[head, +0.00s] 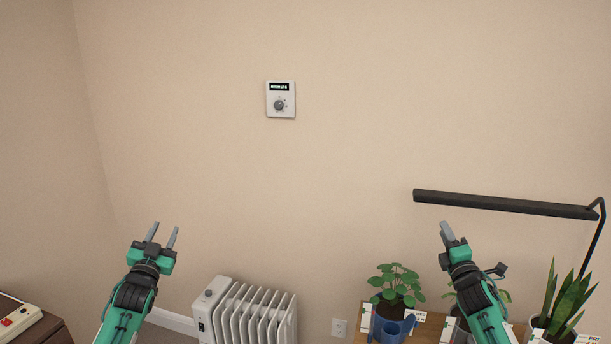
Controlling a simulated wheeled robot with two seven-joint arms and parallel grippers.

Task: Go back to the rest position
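My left gripper (164,233) is raised in front of the beige wall, above and to the left of the white radiator. Its two grey fingers point up and stand apart, with nothing between them. My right gripper (449,234) is raised at the right, above the plants and below the left end of the black lamp bar. Its fingers are seen nearly edge-on and overlap, so the gap between them is hidden. I see no object in it.
A white thermostat (281,99) is on the wall. A white radiator (250,312) stands below. A wooden surface (427,328) at the lower right holds potted plants (396,287) and a blue watering can (393,329). A black lamp (505,204) reaches over it. A brown cabinet (50,330) is lower left.

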